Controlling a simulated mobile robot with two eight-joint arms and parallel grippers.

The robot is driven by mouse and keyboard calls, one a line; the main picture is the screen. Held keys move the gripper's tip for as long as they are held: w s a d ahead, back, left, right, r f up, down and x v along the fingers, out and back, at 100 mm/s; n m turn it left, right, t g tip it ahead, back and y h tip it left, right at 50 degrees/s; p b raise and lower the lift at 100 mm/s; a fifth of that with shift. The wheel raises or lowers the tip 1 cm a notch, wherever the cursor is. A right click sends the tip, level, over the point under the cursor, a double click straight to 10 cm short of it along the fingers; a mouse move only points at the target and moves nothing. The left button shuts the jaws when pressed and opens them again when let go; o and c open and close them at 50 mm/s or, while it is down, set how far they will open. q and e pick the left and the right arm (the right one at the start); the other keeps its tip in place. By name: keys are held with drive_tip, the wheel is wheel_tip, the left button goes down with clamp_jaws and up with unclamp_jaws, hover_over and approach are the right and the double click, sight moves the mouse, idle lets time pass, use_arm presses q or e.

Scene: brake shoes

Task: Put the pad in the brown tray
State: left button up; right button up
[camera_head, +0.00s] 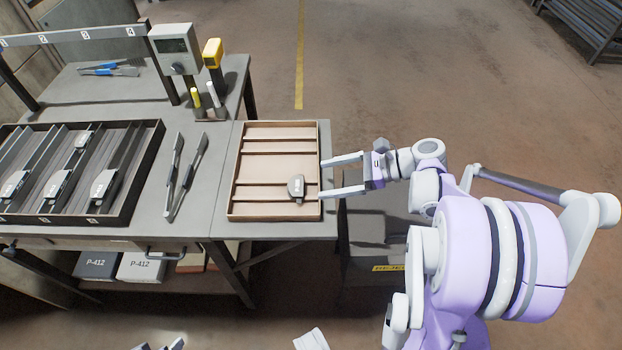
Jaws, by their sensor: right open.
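The brown tray (233,190) lies on the right end of the grey table, with thin dividers across it. A dark pad with a light label (296,187) lies inside it, at the lower right, across a divider. My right gripper (323,178) is at the tray's right edge, its two fingers spread and pointing left, with nothing between them. The pad is just left of the fingertips, apart from them. Small pale tips at the bottom edge may be my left gripper (160,346); the rest is cut off.
A dark slotted rack (128,190) on the left holds several similar pads. Tongs (185,175) lie between rack and tray. A grey meter (176,50), a yellow device (212,53) and small bottles stand behind.

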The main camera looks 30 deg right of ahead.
drive_tip(key=shift+v, duration=2.25)
